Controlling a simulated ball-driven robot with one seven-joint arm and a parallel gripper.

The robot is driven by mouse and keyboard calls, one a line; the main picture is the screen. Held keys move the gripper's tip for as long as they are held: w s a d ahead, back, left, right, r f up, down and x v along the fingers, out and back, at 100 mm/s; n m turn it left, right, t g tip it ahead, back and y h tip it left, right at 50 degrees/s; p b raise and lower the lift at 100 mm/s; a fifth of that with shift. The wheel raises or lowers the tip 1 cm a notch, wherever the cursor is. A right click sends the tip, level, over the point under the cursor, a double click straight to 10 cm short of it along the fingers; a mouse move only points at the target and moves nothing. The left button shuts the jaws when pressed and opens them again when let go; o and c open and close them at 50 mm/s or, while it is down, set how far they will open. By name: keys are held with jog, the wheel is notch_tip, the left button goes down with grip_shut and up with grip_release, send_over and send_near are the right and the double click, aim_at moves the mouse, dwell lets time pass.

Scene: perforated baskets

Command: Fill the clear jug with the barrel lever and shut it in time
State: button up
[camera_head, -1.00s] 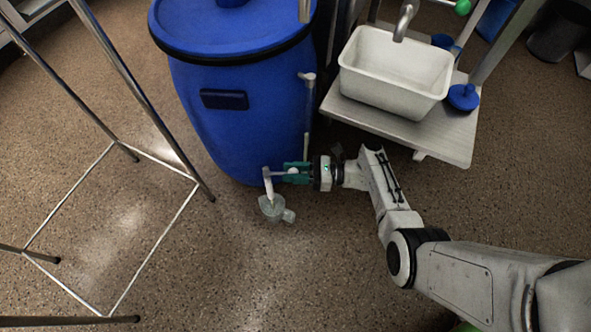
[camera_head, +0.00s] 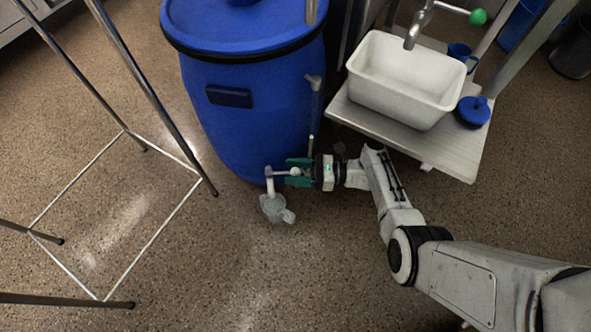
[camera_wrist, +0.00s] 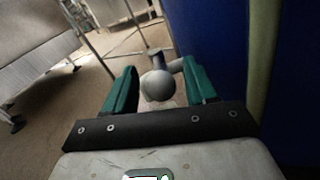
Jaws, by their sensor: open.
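The blue barrel (camera_head: 255,110) stands upright in the head view, with a clear level tube on its right side. A pale tap low on its front has a lever ending in a round grey knob (camera_wrist: 158,85). My gripper (camera_head: 292,172) is open at the lever; in the wrist view its two green fingers (camera_wrist: 158,92) stand on either side of the knob, with a gap visible at the left. The clear jug (camera_head: 277,208) is under the tap spout (camera_head: 270,182). The water level inside it is too small to tell.
A white basin (camera_head: 405,80) sits on a shelf (camera_head: 440,145) to the right, under a metal tap with a green knob (camera_head: 478,17). A blue lid (camera_head: 473,111) and blue mug (camera_head: 459,55) are beside it. A metal frame (camera_head: 160,100) stands left. The floor in front is clear.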

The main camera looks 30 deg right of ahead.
jog(key=p+v, duration=0.1)
jog(key=v, duration=0.9)
jog(key=shift+s+d, duration=0.25)
jog(key=shift+d, duration=0.1)
